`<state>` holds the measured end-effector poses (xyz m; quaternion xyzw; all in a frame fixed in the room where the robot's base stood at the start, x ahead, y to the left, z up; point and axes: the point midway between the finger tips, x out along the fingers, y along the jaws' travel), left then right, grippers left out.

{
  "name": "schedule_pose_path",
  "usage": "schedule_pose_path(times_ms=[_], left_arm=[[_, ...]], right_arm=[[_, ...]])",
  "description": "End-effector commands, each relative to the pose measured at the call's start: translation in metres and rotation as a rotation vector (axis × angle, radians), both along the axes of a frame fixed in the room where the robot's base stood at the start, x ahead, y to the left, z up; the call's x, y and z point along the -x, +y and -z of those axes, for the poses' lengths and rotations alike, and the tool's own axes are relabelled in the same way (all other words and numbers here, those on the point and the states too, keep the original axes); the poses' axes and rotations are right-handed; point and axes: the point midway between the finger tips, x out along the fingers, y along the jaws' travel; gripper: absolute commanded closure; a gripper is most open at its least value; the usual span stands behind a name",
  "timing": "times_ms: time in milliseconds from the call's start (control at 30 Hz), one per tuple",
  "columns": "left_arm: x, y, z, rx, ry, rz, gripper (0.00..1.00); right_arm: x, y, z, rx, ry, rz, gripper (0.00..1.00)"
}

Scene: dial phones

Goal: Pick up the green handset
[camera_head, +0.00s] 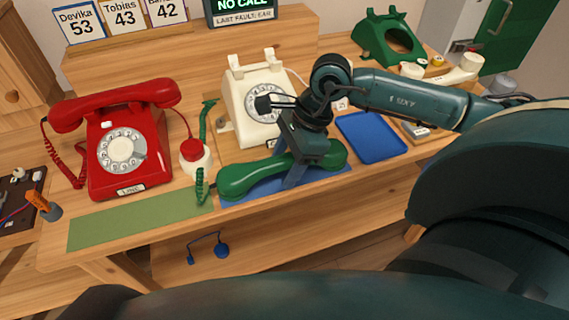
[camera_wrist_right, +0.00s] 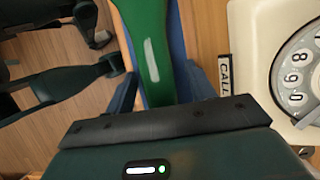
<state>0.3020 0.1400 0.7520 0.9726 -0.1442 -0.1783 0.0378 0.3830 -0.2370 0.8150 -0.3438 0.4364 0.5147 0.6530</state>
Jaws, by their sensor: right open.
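The green handset (camera_head: 280,172) lies across a blue mat (camera_head: 336,172) at the front edge of the table, its coiled cord at its left end. My right gripper (camera_head: 294,176) is open and lowered over the middle of the handset. In the right wrist view the handset (camera_wrist_right: 152,50) runs lengthwise between the two fingers (camera_wrist_right: 160,88); whether they touch it cannot be told. The green phone body (camera_head: 390,38), without a handset, stands at the back right. My left gripper is not in view.
A cream dial phone (camera_head: 238,95) stands just behind the handset. A red phone (camera_head: 125,150) with its handset on stands left. A red-topped white object (camera_head: 194,157) is near the handset's left end. A blue tray (camera_head: 372,136) lies right; a green mat (camera_head: 130,222) is clear.

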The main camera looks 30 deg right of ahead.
Motion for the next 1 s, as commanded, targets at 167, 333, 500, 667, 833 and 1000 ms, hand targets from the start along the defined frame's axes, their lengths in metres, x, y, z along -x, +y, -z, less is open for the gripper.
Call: schedule_pose_path(times_ms=[167,333,500,667,833,1000], left_arm=[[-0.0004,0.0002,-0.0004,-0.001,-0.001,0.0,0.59],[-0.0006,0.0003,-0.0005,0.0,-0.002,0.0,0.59],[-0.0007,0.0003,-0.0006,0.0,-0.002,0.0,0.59],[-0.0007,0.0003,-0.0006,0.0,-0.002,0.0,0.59],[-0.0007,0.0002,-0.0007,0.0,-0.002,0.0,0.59],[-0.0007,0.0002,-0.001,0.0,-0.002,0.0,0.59]], right_arm=[[0.0,-0.0003,-0.0003,0.0,0.0,0.0,0.56],[0.0,-0.0003,-0.0004,0.0,0.0,0.0,0.7],[0.0,-0.0003,-0.0005,0.0,0.0,0.0,0.84],[0.0,-0.0004,-0.0006,0.0,0.0,0.0,0.97],[-0.0004,-0.0002,-0.0014,0.0,-0.002,0.0,1.0],[-0.0008,-0.0003,-0.0039,0.0,-0.003,0.0,1.0]])
